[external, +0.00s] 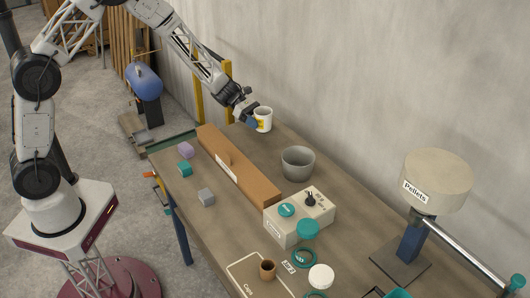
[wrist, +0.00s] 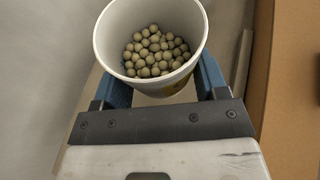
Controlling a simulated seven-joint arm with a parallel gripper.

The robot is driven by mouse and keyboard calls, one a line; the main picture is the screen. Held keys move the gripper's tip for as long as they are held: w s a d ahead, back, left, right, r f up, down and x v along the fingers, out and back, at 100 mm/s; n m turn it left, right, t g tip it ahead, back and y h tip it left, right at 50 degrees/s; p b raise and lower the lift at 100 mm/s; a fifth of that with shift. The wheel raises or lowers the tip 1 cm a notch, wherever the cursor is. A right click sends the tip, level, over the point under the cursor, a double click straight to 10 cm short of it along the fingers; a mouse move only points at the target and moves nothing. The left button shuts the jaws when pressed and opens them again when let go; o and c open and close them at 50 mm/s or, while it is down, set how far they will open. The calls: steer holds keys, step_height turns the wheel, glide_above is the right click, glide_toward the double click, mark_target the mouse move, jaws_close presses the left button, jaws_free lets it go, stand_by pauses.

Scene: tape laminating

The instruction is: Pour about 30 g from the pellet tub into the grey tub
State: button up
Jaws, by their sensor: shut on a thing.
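The pellet tub (external: 266,119) is white with a yellow mark and is at the far end of the bench. In the wrist view the pellet tub (wrist: 104,38) is open at the top and holds many round tan pellets (wrist: 155,52). My gripper (external: 254,121) is shut on it, with blue fingers (wrist: 160,88) on either side. The tub looks about upright; I cannot tell whether it touches the bench. The grey tub (external: 298,164) stands upright on the bench, nearer the camera and to the right of my gripper. Its visible inside looks empty.
A long brown box (external: 235,168) lies left of the grey tub. A pale control box (external: 300,217) with teal and black knobs stands in front. A large drum labelled Pellets (external: 437,178) is at right. Small blocks (external: 206,196) lie at left. The wall runs behind.

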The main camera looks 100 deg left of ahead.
mark_target(270, 115)
steer(key=shift+r, duration=0.1)
steer(key=shift+r, duration=2.05)
steer(key=shift+w+r+h, duration=0.3)
steer(key=shift+w+r, duration=0.05)
steer(key=shift+w, duration=0.45)
steer(key=w+d+m+g+h, duration=0.3)
steer(key=w+m+g, duration=0.15)
steer(key=w, duration=0.75)
steer(key=w+d+m+g+h, duration=0.3)
steer(key=w+m+h, duration=0.15)
steer(key=w, duration=0.85)
step_height(270, 115, down, 6)
steer(key=shift+s+f+y, duration=0.15)
steer(key=shift+s+y, duration=0.05)
steer(key=shift+y, duration=0.25)
steer(key=shift+s+d, duration=0.15)
